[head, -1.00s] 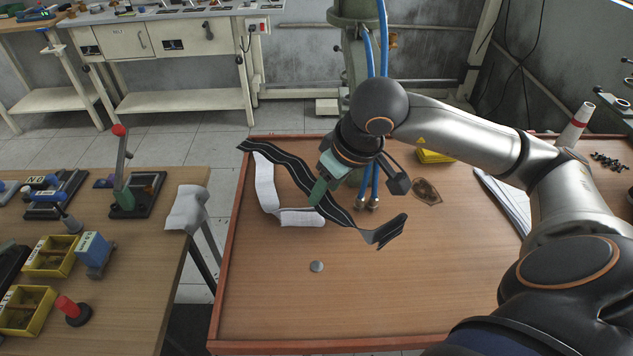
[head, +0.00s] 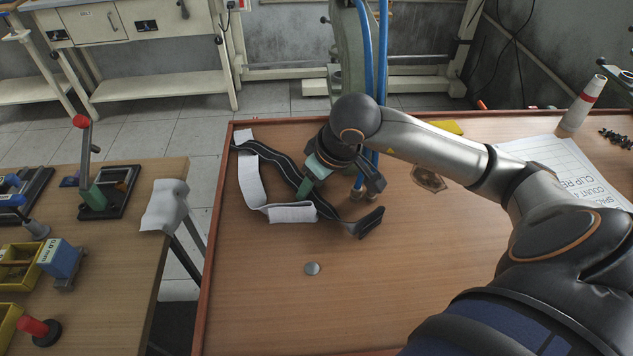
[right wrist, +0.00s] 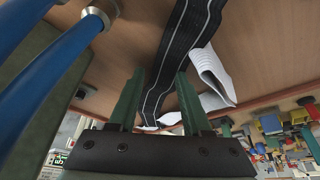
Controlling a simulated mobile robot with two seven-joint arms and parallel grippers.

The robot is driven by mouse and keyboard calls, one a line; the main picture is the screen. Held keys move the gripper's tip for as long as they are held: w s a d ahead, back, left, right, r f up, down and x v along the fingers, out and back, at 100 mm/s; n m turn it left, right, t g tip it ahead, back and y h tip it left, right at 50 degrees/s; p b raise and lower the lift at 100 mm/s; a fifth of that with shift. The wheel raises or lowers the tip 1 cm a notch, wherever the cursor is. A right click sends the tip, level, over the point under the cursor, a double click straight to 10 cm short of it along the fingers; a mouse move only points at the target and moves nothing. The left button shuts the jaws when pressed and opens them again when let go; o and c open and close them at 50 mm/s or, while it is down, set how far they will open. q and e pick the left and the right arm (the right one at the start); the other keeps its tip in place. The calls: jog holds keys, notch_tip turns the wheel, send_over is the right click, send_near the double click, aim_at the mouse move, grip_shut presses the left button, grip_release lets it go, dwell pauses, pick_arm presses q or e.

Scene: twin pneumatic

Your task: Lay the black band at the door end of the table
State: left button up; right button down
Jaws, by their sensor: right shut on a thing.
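The black band (head: 279,163) has pale lengthwise stripes and runs from the far left corner of the wooden table (head: 420,270) towards the middle. Its near end is folded up in a curl. My right gripper (head: 305,188) is shut on the band partway along, low over the table. In the right wrist view the band (right wrist: 186,45) runs between the green fingers (right wrist: 158,76). A white strip (head: 250,180) lies in a bend beside the band, partly under or against it. I see no door. My left gripper is out of view.
A machine column with blue hoses (head: 367,70) stands close behind my right gripper. A grey disc (head: 312,269) lies in front. A second bench (head: 120,240) stands left across a gap.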

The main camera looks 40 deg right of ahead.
jog(key=shift+c, duration=1.7)
grip_release()
jog(key=a+v, duration=0.1)
jog(key=v, duration=1.1)
jog(key=shift+d, duration=0.45)
jog(key=shift+w, duration=0.1)
